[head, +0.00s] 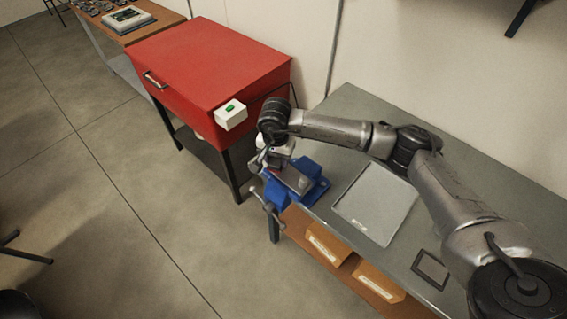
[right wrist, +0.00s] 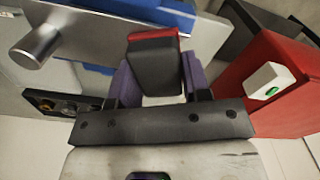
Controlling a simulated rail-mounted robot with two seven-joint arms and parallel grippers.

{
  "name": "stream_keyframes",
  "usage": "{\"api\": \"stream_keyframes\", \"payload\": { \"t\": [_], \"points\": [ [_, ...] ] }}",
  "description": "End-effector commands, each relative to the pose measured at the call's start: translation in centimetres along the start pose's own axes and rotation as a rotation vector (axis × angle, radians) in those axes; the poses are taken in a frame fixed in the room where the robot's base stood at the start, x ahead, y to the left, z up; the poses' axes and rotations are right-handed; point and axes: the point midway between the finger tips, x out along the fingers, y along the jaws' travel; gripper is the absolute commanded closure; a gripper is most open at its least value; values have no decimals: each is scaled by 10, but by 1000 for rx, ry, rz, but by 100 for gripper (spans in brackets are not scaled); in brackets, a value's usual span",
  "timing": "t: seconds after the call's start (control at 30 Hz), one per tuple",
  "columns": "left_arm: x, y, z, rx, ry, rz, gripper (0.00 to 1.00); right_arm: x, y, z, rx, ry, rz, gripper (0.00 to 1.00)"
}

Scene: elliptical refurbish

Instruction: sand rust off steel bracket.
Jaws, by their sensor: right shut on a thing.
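My right gripper (head: 266,160) is at the blue vise (head: 310,190) on the near left corner of the grey bench. In the right wrist view its purple-sided fingers (right wrist: 160,78) are shut on a dark block with a red edge (right wrist: 155,62), which looks like a sanding block. A grey metal piece (head: 294,179) lies across the top of the vise; I cannot tell bracket from jaw there, and rust is too small to judge. The vise also shows blue in the right wrist view (right wrist: 160,14). Whether the block touches the metal is unclear. My left gripper is out of view.
A flat grey tray (head: 348,211) lies on the grey bench (head: 345,108), with a dark square frame (head: 416,266) farther right. Labelled boxes (head: 327,246) sit on the shelf below. A red cabinet (head: 205,60) with a white switch box (head: 231,118) stands left of the vise.

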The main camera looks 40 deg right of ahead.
Motion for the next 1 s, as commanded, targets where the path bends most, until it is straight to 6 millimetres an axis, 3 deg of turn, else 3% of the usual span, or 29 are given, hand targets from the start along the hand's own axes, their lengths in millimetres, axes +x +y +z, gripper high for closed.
{"api": "stream_keyframes", "payload": {
  "t": [0.57,1.0],
  "points": [
    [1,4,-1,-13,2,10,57,0,-5,-1,-1,-1,-2,94],
    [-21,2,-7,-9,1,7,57,-40,-5,-2,-1,-1,-2,94]
  ]
}}
